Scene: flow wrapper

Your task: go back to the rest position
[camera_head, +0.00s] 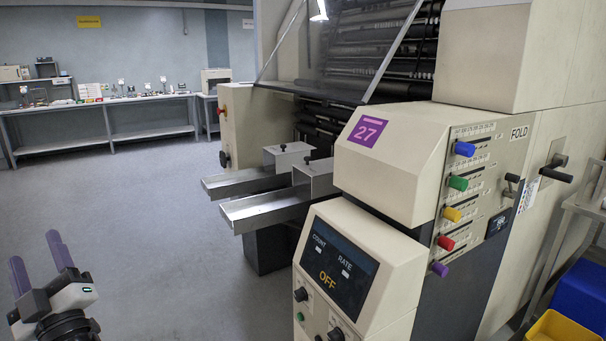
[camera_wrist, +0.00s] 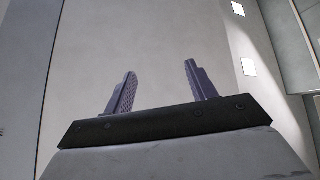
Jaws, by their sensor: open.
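My gripper (camera_head: 40,262) is at the lower left in the head view, with its two purple fingers pointing up. It is in free space above the grey floor, to the left of the machine and apart from it. In the wrist view my gripper (camera_wrist: 158,88) shows both fingers spread, with nothing between them. Behind them is a plain pale surface, likely ceiling or wall.
The beige wrapping machine (camera_head: 385,170) fills the right, with metal trays (camera_head: 262,208) jutting left and a panel (camera_head: 338,262) reading OFF. A bench (camera_head: 105,135) stands along the far wall. Yellow (camera_head: 562,328) and blue (camera_head: 583,297) bins are at lower right. The floor between is clear.

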